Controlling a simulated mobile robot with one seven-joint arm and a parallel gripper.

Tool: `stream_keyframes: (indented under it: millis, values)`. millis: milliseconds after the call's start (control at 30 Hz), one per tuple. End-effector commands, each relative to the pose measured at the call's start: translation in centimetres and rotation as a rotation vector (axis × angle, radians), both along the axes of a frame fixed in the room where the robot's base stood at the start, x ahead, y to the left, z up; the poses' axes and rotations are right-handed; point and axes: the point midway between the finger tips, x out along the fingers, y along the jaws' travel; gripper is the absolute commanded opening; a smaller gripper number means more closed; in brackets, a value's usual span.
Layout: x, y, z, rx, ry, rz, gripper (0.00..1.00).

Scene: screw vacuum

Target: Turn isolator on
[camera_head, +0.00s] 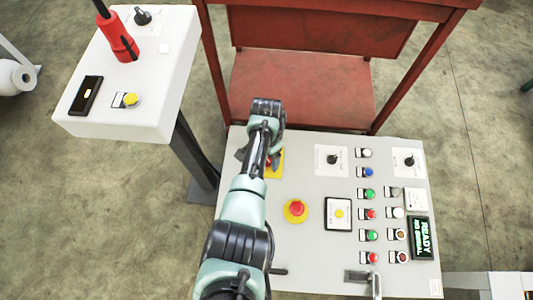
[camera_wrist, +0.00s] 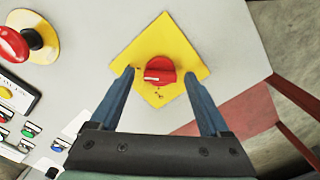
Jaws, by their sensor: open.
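The isolator is a red rotary knob (camera_wrist: 160,71) on a yellow square plate (camera_wrist: 183,51) set in the grey control panel. In the wrist view the knob lies between the two fingers of my gripper (camera_wrist: 165,80), with a gap on each side. The fingers are open, and I cannot tell how far above the plate they are. In the head view my gripper (camera_head: 268,160) is over the panel's upper left part and hides most of the knob; an edge of the yellow plate (camera_head: 276,165) shows beside it.
A red emergency button (camera_head: 296,208) on a yellow disc sits below the isolator on the panel (camera_head: 318,270). Several coloured buttons, black dials and a display (camera_head: 422,238) fill the right side. A white pedestal box (camera_head: 140,75) stands left. A red metal frame (camera_head: 300,85) stands behind.

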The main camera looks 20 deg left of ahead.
Motion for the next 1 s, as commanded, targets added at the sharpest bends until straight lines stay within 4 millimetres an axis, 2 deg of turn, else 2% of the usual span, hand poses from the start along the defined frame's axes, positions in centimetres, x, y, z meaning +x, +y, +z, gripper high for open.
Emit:
stream_keyframes:
  millis: [167,500,633,800,1000]
  values:
    - [0.0,0.0,1.6,0.0,-0.002,0.001,0.8]
    - [0.1,0.0,9.0,0.0,-0.004,0.001,0.8]
    - [0.0,0.0,11.2,0.0,-0.002,0.0,0.8]
    - [0.0,0.0,12.6,0.0,0.0,0.0,0.8]
    - [0.0,0.0,13.0,-0.001,0.001,0.0,0.8]
